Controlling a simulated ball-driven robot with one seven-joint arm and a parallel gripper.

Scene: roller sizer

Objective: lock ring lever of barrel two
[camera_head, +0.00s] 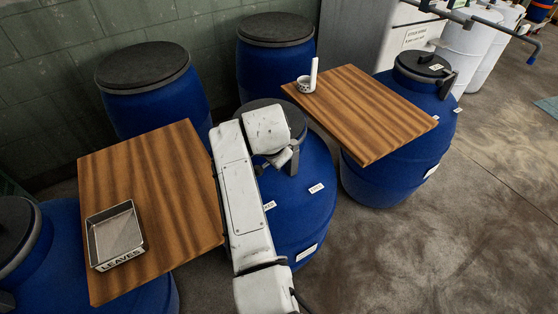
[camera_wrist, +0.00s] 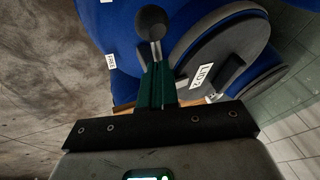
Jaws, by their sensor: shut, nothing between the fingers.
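Barrel two is the blue barrel (camera_head: 305,215) in the middle, with a dark lid partly hidden behind my white arm. In the wrist view its grey lid (camera_wrist: 240,45) bears a label reading LID 2 (camera_wrist: 203,75). The ring lever (camera_wrist: 152,22) shows as a black ball knob on a metal shaft. My gripper (camera_wrist: 157,72) has its green fingers shut and empty, with their tips at the lever's shaft just below the knob. I cannot tell whether they touch it. In the head view my arm hides most of the lever area.
A wooden board (camera_head: 170,185) at left bears a metal tray (camera_head: 93,240) marked LEAVES. Another board (camera_head: 365,115) at right bears a small patterned cup (camera_head: 306,86). More blue barrels stand behind (camera_head: 160,105) and at right (camera_head: 405,165). The floor at lower right is clear.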

